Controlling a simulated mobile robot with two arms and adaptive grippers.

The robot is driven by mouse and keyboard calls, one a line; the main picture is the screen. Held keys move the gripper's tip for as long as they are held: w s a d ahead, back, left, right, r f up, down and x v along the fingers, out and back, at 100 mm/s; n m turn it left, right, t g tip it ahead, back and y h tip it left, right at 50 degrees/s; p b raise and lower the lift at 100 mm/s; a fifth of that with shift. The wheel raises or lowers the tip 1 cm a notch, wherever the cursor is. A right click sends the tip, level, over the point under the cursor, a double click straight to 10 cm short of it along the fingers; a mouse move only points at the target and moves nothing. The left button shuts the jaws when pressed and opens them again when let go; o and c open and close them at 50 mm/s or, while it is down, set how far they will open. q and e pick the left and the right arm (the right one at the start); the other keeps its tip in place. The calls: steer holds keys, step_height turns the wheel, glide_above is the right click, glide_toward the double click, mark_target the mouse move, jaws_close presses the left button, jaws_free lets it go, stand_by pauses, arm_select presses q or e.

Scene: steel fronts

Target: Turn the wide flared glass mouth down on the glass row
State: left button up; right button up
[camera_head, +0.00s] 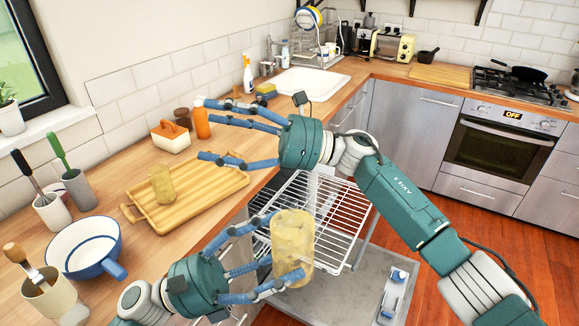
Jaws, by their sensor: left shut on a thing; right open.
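My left gripper (286,248) is shut on a yellowish see-through glass (293,236). It holds the glass in front of the wire rack (335,205) of the open dishwasher, apparently above the lowered door. I cannot tell for sure which end of the glass is its mouth. The rack's visible part looks empty; the glass and gripper hide its near left part. No separate glass row can be made out. My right gripper (203,130) is open and empty above the counter, near an orange bottle. A second yellowish glass (163,186) stands on the wooden tray.
The wooden tray (205,187) lies on the counter (125,175). A blue-rimmed white pan (83,247), utensil pots, an orange bottle (201,122) and a butter dish (170,138) stand around it. The lowered dishwasher door (345,292) lies below. Floor at right is clear.

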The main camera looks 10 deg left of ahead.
steer(key=s+a+r+n+g+h, duration=0.1)
steer(key=s+r+n+g+h, duration=0.3)
steer(key=s+n, duration=0.5)
steer(key=n+t+h, duration=0.7)
steer(key=n+h, duration=0.6)
steer(key=h, duration=0.3)
glide_above(289, 224)
steer(key=shift+w+a+f, duration=0.3)
steer(key=shift+w+f, duration=0.05)
steer(key=shift+f, duration=0.05)
steer(key=shift+d+f+n+t, duration=0.1)
steer(key=shift+d+n+t, duration=0.15)
steer(key=shift+n+t, duration=0.05)
steer(key=shift+w+f, duration=0.1)
steer(key=shift+f, duration=0.2)
step_height(289, 224, down, 11)
steer(key=shift+f, duration=0.1)
steer(key=shift+c, duration=0.5)
